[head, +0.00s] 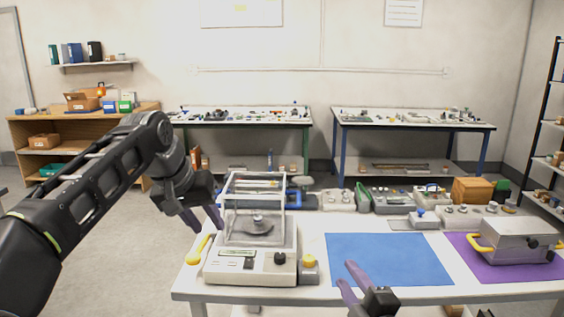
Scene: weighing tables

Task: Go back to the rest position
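My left gripper (207,229) hangs at the left side of the balance, pointing down, with its two fingers apart and nothing between them. It is above a yellow-handled tool (198,250) and close to the glass case. My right gripper (346,273) is low in the view, in front of the blue mat's left part, with its fingers apart and empty. The balance (251,262) stands on the table with a clear case (259,207) around a round pan. A small grey block with a yellow knob (309,268) stands at its right side.
The table (240,292) holds a blue mat (389,259), bare where visible, and a purple mat (490,269) bearing a grey box with yellow handles (515,243). Several small trays and a brown box (472,190) line the back edge. Two more tables stand behind.

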